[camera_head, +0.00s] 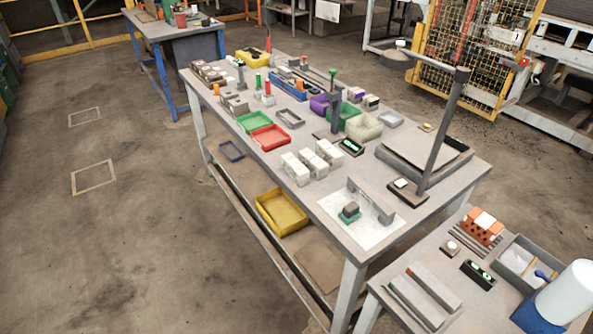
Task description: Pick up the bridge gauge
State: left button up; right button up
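A grey bridge-shaped piece (372,199), which looks like the bridge gauge, stands on a white sheet (338,207) at the near end of the long grey table. It has a long top bar with legs at its ends. Just left of it, apart from it, a small dark grey block sits on a green base (349,215). Neither of my grippers shows in the head view.
White bricks (313,160) stand left of the sheet. A tall grey post (443,130) on a dark base rises behind it, near a grey tray (424,152). A smaller table (398,272) at lower right holds bars and an orange brick (481,227). Open floor (150,240) lies left.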

aim_at(370, 198)
jog(key=z, duration=0.3)
jog(key=i+j+z, duration=0.15)
jog(key=z, duration=0.25)
jog(key=j+z, duration=0.4)
jog(key=i+j+z, duration=0.1)
jog(key=j+z, duration=0.3)
